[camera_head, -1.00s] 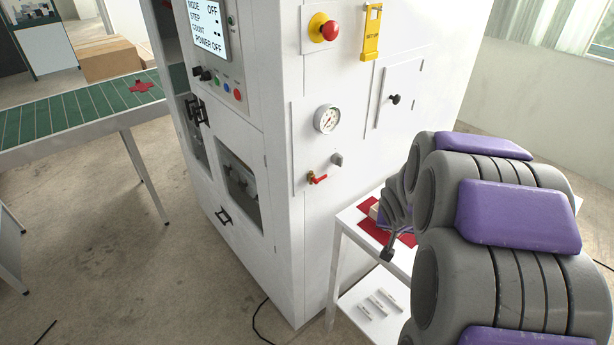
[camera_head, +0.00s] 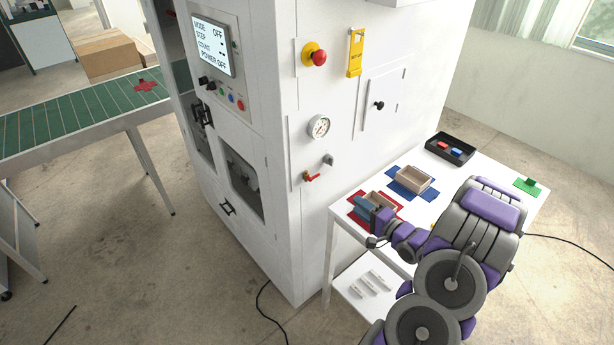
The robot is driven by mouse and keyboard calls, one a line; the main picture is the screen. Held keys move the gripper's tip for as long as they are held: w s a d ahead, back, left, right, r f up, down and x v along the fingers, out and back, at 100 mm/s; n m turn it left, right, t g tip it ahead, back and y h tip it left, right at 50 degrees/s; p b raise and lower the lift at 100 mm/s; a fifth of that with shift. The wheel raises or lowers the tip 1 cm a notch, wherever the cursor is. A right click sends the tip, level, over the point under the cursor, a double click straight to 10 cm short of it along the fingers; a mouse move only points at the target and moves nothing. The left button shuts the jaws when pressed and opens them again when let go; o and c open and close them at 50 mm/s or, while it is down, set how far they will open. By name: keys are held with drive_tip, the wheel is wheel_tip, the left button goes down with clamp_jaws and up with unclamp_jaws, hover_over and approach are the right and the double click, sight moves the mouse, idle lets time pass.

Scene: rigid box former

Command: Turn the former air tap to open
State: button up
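The air tap (camera_head: 311,177) has a small red lever and sits low on the white machine's (camera_head: 300,240) side panel, below a round pressure gauge (camera_head: 318,127). The lever points roughly sideways along the panel. A grey knob-like fitting (camera_head: 328,160) is just to its upper right. My gripper (camera_head: 372,238) is to the lower right of the tap, over the left part of the white table, well apart from the tap. My arm's purple and grey links reach to it from the lower right. The fingers are small and partly hidden, so their opening cannot be made out.
The table (camera_head: 460,185) beside the machine holds open boxes on red (camera_head: 356,212) and blue (camera_head: 428,194) mats and a black tray (camera_head: 451,147). A green conveyor (camera_head: 70,112) stands left. Floor in front is free.

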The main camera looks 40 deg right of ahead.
drive_tip(key=a+r+t, duration=0.1)
approach(314, 177)
drive_tip(key=w+d, duration=0.1)
drive_tip(key=w, duration=0.7)
drive_tip(key=shift+f+m, duration=0.35)
drive_tip(key=shift+m, duration=0.05)
drive_tip(key=shift+w, duration=0.1)
clamp_jaws()
